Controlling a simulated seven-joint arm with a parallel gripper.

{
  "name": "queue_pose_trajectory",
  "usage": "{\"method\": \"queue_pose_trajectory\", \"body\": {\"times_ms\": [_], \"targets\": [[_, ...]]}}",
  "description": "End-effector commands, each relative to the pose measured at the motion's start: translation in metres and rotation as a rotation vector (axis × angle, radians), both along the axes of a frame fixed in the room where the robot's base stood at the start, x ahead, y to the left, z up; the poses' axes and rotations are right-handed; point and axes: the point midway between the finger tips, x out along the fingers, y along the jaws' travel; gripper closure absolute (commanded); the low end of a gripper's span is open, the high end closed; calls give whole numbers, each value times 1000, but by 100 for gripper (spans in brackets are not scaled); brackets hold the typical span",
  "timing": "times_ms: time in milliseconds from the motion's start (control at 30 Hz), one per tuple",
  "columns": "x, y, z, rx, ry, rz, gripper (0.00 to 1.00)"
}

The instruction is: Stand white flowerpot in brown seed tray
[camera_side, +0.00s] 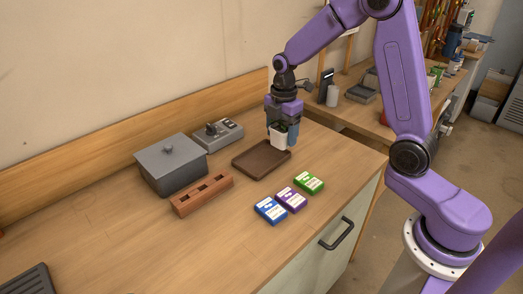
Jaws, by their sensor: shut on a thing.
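The white flowerpot (278,139) is upright with something dark green at its top. My gripper (283,126) points down and is shut on the white flowerpot, hiding part of its upper side. The brown seed tray (252,163) is a shallow dark rectangle on the wooden counter. The flowerpot is at the tray's far right part in the picture; I cannot tell whether its base touches the tray or hangs just above it.
A grey lidded box (170,168), a grey device with a knob (217,135) and a reddish-brown block with slots (202,195) stand left of the tray. Blue (270,210), purple (291,199) and green (309,183) packets lie in front. The counter's front left is mostly clear.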

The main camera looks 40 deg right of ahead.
Motion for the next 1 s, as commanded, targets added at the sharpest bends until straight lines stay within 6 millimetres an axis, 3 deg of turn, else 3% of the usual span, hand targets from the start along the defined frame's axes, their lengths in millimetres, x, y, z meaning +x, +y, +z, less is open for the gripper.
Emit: {"method": "queue_pose_trajectory", "body": {"times_ms": [200,500,767,1000], "targets": [[38,-1,-19,0,2,1,65],[70,-2,-59,0,1,2,65],[81,-2,-72,0,0,3,65],[84,-2,-101,0,1,2,65]]}}
